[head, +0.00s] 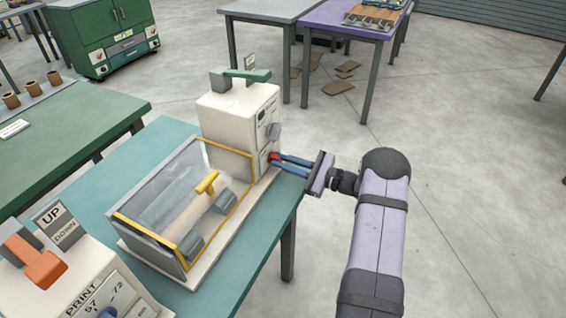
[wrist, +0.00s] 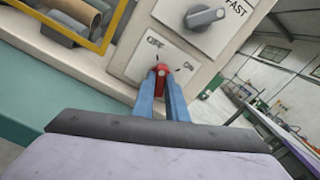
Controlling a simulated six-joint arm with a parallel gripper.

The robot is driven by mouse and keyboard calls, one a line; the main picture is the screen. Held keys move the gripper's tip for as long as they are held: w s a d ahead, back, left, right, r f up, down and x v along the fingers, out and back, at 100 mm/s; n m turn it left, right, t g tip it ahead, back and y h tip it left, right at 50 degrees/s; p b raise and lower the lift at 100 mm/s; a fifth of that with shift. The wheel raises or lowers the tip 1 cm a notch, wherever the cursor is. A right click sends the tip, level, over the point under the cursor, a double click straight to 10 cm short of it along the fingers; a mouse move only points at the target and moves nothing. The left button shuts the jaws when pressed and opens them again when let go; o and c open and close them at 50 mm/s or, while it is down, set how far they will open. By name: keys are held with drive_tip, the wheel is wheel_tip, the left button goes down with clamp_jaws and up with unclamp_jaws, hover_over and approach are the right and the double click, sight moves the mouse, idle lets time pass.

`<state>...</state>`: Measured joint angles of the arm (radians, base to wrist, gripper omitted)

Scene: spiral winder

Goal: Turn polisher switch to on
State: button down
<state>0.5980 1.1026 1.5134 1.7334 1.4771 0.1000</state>
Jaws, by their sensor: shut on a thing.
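The polisher (head: 238,122) is a cream machine with a yellow-framed clear cover on the teal table. Its red switch (wrist: 161,71) sits on a light plate (wrist: 136,68) marked OFF at upper left and ON at right. The red also shows in the head view (head: 273,156). My gripper (wrist: 163,84) has its blue fingers closed around the red switch. The gripper comes from the right in the head view (head: 277,160). The fingers hide part of the switch, and I cannot tell exactly where it points.
A grey knob (wrist: 205,16) marked FAST sits above the switch plate. A cream machine with an orange lever (head: 42,266) stands at the lower left. A purple table (head: 345,22) stands behind. The floor right of the polisher is free.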

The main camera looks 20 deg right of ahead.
drive_tip(key=m, duration=0.6)
drive_tip(key=m+p, duration=0.1)
drive_tip(key=m, duration=0.5)
drive_tip(key=shift+m, duration=0.4)
idle(0.3)
drive_tip(key=c, duration=1.8)
unclamp_jaws()
drive_tip(key=shift+o, duration=0.2)
drive_tip(key=shift+b+v, duration=0.7)
drive_tip(key=shift+v, duration=3)
